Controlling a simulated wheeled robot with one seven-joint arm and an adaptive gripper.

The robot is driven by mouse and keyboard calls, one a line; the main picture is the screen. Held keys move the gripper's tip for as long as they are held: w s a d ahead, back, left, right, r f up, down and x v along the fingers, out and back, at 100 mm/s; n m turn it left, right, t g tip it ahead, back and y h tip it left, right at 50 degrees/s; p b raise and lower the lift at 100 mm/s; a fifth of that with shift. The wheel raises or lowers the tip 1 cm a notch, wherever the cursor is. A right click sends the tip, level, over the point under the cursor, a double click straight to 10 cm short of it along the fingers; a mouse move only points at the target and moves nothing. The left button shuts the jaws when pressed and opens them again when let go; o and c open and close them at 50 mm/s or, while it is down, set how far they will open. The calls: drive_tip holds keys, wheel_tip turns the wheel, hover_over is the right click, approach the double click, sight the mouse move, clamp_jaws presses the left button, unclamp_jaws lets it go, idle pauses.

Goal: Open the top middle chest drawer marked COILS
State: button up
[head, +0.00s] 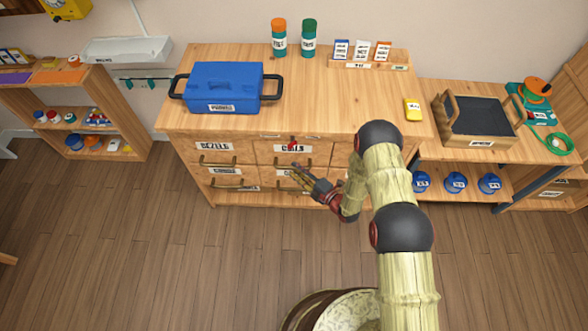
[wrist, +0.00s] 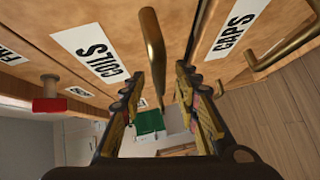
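The top middle drawer marked COILS (head: 272,148) is in the wooden chest's front and looks flush with its neighbours. Its white label (wrist: 90,48) shows large in the wrist view. Its brass bar handle (wrist: 152,45) stands between and just beyond my fingertips in the wrist view; I cannot tell whether they touch it. My gripper (head: 302,176) is in front of the middle column of drawers, partly hiding the lower one. In the wrist view my gripper (wrist: 156,80) is open, with one finger either side of the handle's line. A red knob-like piece (wrist: 48,98) sits above the COILS label.
A blue case (head: 222,84) and bottles stand on the chest top (head: 330,95). The wood floor (head: 150,250) in front is clear.

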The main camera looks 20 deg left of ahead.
drive_tip(key=shift+x, duration=1.15)
drive_tip(key=shift+c, duration=1.1)
drive_tip(key=shift+d, duration=0.1)
clamp_jaws()
